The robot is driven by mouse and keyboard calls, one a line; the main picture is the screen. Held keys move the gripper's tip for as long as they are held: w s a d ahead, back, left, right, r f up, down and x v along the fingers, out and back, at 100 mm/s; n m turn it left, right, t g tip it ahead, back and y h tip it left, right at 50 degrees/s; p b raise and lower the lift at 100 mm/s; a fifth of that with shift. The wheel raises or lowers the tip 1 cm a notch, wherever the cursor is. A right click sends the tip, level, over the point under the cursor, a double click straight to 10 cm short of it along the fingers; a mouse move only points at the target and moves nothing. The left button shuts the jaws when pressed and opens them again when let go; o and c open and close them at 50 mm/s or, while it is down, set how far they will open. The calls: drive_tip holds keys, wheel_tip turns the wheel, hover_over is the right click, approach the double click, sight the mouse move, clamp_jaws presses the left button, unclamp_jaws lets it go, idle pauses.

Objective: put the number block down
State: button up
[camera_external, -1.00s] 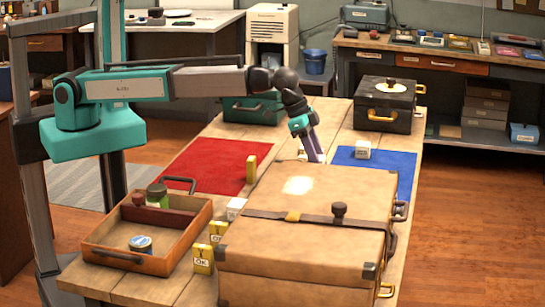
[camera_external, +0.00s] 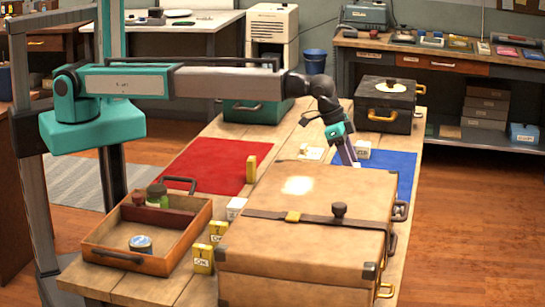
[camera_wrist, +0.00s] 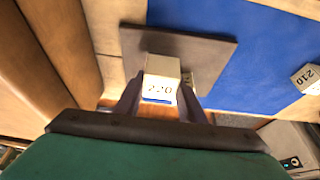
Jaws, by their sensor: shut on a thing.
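My gripper (camera_wrist: 160,92) is shut on a pale number block (camera_wrist: 160,76) marked 220 in the wrist view. Behind the held block is a dark grey flat plate (camera_wrist: 208,51), beside or over the blue mat (camera_wrist: 265,50); I cannot tell the gap beneath the block. In the external view my gripper (camera_external: 354,164) is low behind the large tan case, and the case hides the held block. A white block (camera_external: 362,150) stands on the blue mat (camera_external: 402,168) beside it.
The tan case (camera_external: 300,220) fills the near table side. A black case (camera_external: 388,108) and a green case (camera_external: 255,110) stand at the back. A red mat (camera_external: 215,163), a yellow block (camera_external: 251,169) and a wooden tray (camera_external: 180,250) are at left. A small pale object (camera_external: 312,153) lies mid-table.

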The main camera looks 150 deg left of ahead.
drive_tip(key=shift+w+a, duration=0.3)
drive_tip(key=shift+w, duration=0.05)
drive_tip(key=shift+f, duration=0.15)
drive_tip(key=shift+f+p, duration=0.7)
drive_tip(key=shift+f, duration=0.95)
drive_tip(key=shift+f, duration=0.15)
drive_tip(key=o, duration=1)
drive_tip(key=shift+o, duration=0.2)
drive_tip(key=b+v, duration=0.2)
drive_tip(key=v, duration=1)
drive_tip(key=shift+r, duration=0.2)
